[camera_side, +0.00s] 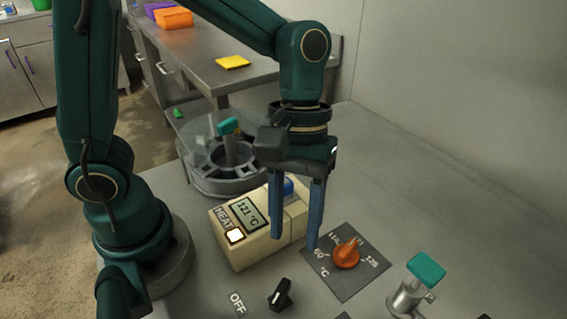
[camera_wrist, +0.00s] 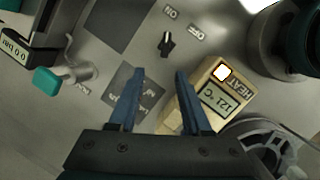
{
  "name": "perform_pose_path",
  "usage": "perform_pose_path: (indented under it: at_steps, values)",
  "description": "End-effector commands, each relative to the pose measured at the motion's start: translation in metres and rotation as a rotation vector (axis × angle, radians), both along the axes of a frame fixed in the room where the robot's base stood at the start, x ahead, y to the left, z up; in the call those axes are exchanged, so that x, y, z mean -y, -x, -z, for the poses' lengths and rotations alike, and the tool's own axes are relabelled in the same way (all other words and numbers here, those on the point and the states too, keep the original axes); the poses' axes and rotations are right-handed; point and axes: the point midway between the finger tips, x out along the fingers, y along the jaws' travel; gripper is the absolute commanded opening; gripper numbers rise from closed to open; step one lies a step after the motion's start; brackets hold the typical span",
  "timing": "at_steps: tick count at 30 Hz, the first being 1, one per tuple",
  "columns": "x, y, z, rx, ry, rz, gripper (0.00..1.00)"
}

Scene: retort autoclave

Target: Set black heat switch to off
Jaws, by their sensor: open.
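The black heat switch (camera_side: 281,294) stands on the grey panel near the bottom of the side view. Its OFF label (camera_side: 238,303) lies to its left. In the wrist view the switch (camera_wrist: 167,43) is just beyond my fingertips. The ON label (camera_wrist: 171,12) is above it and the OFF label (camera_wrist: 196,32) is to its upper right; its narrow end points up, nearer ON. My gripper (camera_side: 294,240) is open, pointing down, with nothing between its blue fingers. In the wrist view my gripper (camera_wrist: 160,75) is apart from the switch.
The cream heat box (camera_side: 245,225) reads 121 °C, its square lamp lit, close beside my fingers. An orange dial (camera_side: 346,254) sits right of them. A teal-handled valve (camera_side: 425,270) stands farther right. A round metal vessel (camera_side: 225,182) is behind.

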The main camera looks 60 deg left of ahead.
Motion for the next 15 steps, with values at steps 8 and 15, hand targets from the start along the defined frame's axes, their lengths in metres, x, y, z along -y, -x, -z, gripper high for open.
perform_pose_path:
  at_steps: [8,15]
  values:
    - [0.013,0.015,0.034,-0.148,-0.032,0.054,0.49]
    - [0.018,0.026,0.056,-0.158,-0.036,0.062,0.49]
